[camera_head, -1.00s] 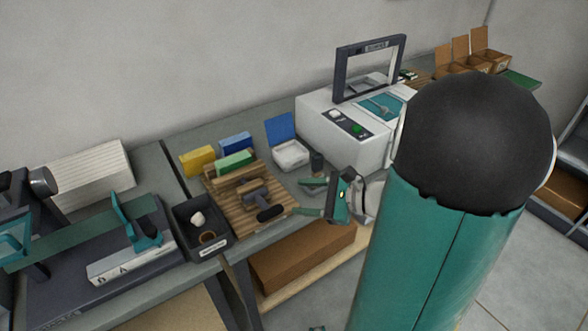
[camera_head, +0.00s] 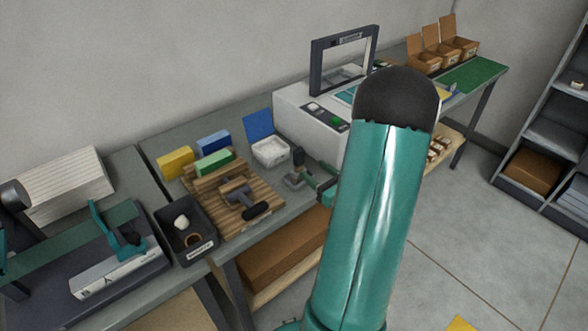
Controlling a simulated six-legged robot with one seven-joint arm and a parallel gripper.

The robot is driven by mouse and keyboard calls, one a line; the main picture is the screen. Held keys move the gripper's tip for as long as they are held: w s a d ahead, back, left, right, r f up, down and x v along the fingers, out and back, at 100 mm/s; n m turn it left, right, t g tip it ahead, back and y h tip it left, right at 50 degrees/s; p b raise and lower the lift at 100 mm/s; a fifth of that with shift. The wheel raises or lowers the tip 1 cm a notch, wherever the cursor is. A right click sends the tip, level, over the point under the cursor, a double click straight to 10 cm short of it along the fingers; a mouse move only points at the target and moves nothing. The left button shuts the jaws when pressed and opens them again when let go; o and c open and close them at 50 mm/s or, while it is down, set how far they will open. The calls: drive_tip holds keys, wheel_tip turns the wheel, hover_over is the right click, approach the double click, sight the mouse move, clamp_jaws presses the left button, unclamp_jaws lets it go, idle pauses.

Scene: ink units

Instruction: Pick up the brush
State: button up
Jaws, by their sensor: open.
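The handle points toward the front edge of the bench. My gripper (camera_head: 314,183), green and grey, is to the right of the board, low over the bench and apart from the tool. Its jaws are open and hold nothing that I can see. My upper arm hides part of it.
Yellow, blue and green blocks (camera_head: 214,162) stand behind the board. A dark tray (camera_head: 186,228) with a white item and a brown ring is left of it. An open white box (camera_head: 270,152) with a blue lid and a white machine (camera_head: 300,115) stand behind my gripper.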

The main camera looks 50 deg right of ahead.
sight(301, 159)
drive_tip(key=w, duration=0.4)
drive_tip(key=shift+w+d, duration=0.2)
drive_tip(key=shift+d, duration=0.15)
drive_tip(key=w, duration=0.5)
drive_tip(key=shift+w+d, duration=0.2)
drive_tip(key=shift+d, duration=0.05)
drive_tip(key=shift+r, duration=0.1)
drive_tip(key=c, duration=1.1)
